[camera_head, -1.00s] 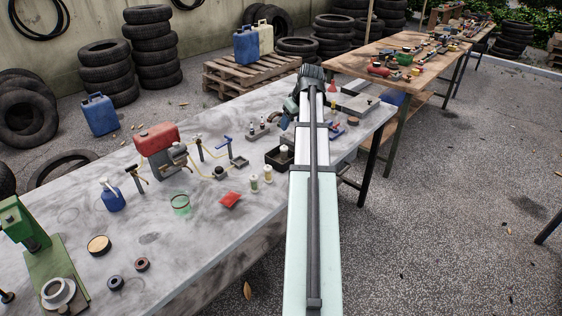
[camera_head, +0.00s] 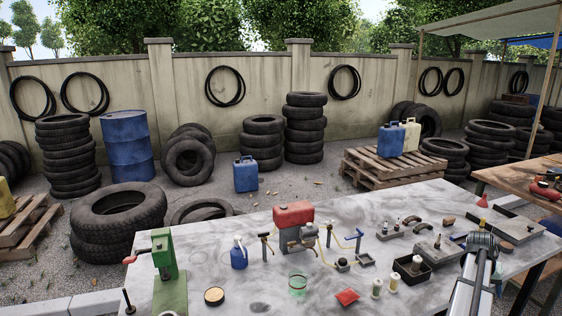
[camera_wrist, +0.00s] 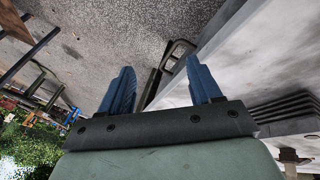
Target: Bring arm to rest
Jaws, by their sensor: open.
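My arm (camera_head: 473,285) reaches in from the lower right of the head view, over the right part of the pale workbench (camera_head: 225,262). In the wrist view my gripper (camera_wrist: 160,80) has its two blue fingers spread apart with nothing between them. Behind the fingers are gravel and a dark bar. The pale surface to the right is close to the right finger; whether they touch cannot be told. In the head view the fingers are mostly hidden by the arm.
A red-tanked compressor (camera_head: 293,215), a green press (camera_head: 165,262), a blue can (camera_head: 239,254), a black tray (camera_head: 412,277) and a grey plate (camera_head: 515,230) stand on the bench. A wooden table (camera_head: 520,178) is at the right. Gravel lies beyond.

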